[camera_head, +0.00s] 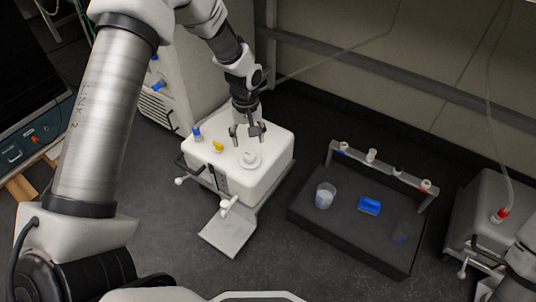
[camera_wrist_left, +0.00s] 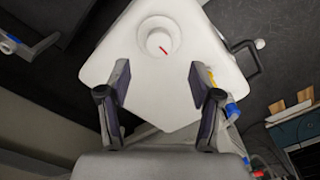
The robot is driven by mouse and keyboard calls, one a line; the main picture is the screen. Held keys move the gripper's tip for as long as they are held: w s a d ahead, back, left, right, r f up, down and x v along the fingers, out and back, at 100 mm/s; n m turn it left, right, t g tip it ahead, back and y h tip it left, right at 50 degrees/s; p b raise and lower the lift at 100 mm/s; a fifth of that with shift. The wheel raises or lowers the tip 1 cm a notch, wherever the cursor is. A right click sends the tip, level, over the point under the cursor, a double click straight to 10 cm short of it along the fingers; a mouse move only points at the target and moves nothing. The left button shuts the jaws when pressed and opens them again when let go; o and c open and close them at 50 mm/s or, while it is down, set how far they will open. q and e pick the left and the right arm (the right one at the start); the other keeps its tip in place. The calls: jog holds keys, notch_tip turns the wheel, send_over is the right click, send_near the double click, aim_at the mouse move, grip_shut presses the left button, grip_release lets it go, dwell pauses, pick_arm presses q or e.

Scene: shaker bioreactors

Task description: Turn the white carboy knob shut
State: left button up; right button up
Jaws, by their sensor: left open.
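The white carboy (camera_head: 272,170) is a box-like vessel standing on the dark floor. Its round white knob (camera_head: 250,159) is on the top face. In the left wrist view the knob (camera_wrist_left: 157,36) sits on a round collar and carries a short slanted red mark. My left gripper (camera_head: 248,135) is open, pointing down over the carboy's top behind the knob. In the left wrist view its two fingers (camera_wrist_left: 160,92) are spread wide with nothing between them, and the knob lies beyond the fingertips, apart from them. My right gripper is not in view.
A blue fitting (camera_head: 197,134) and a yellow one (camera_head: 218,146) rise from the carboy's top. A white tap (camera_head: 228,204) is at its front over a grey plate (camera_head: 231,236). A dark tray (camera_head: 335,232) and a grey vessel (camera_head: 492,205) stand at right.

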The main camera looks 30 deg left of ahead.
aim_at(250, 155)
pick_arm(q)
notch_tip(250, 155, down, 8)
jog(key=b, duration=0.4)
jog(key=shift+w+r, duration=0.1)
jog(key=shift+r, duration=0.2)
jog(key=c, duration=1.1)
